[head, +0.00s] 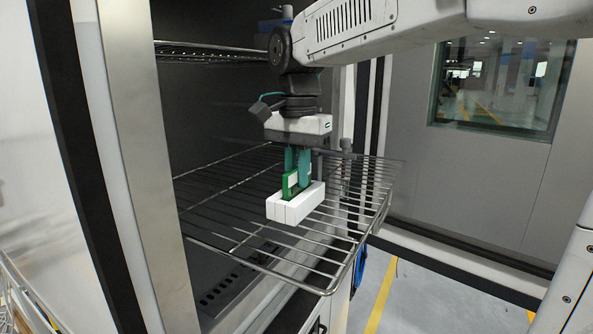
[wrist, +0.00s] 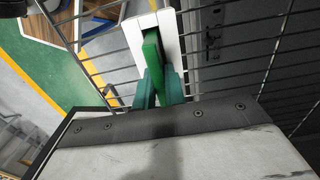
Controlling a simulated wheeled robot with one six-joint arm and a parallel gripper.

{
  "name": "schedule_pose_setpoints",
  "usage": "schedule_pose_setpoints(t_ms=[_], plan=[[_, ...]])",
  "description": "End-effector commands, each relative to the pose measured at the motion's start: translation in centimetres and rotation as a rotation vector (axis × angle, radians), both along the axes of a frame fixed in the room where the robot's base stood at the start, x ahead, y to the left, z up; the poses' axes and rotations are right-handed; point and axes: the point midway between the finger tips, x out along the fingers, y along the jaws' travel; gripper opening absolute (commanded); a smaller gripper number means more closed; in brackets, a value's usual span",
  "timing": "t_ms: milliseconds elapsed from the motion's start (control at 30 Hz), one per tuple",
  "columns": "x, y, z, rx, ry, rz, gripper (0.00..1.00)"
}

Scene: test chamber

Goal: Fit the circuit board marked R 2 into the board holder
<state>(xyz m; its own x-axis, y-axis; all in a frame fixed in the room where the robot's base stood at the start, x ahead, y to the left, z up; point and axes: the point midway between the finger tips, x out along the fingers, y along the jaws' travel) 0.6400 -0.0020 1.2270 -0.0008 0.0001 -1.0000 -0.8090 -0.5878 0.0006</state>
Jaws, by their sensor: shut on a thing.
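The green circuit board (head: 291,183) stands upright with its lower edge in the slot of the white board holder (head: 296,206). The holder rests on the wire shelf. My gripper (head: 298,168), with teal fingers, points down over the holder and is shut on the board. In the wrist view the board (wrist: 152,50) sits between the fingers (wrist: 158,88) and runs into the slot of the white holder (wrist: 168,20). I cannot read any marking on the board. How deep the board sits in the slot is hard to tell.
The pulled-out wire shelf (head: 240,238) has free room around the holder. A second wire shelf (head: 200,50) is higher in the chamber. The chamber's left wall edge (head: 140,150) stands close by. A grey wall with a window (head: 500,85) is at the right.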

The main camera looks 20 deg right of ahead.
Motion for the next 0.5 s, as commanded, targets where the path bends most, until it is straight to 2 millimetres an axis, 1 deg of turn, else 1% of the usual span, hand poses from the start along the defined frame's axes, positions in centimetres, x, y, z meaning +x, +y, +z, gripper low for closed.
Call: schedule_pose_setpoints(t_ms=[267,300,367,500], plan=[[-0.03,0.02,-0.21,0.000,0.000,0.000,0.00],[-0.03,0.02,-0.24,0.000,0.000,0.000,0.17],[-0.01,0.02,-0.22,0.000,0.000,0.000,0.33],[-0.01,0.02,-0.21,0.000,0.000,0.000,0.33]])
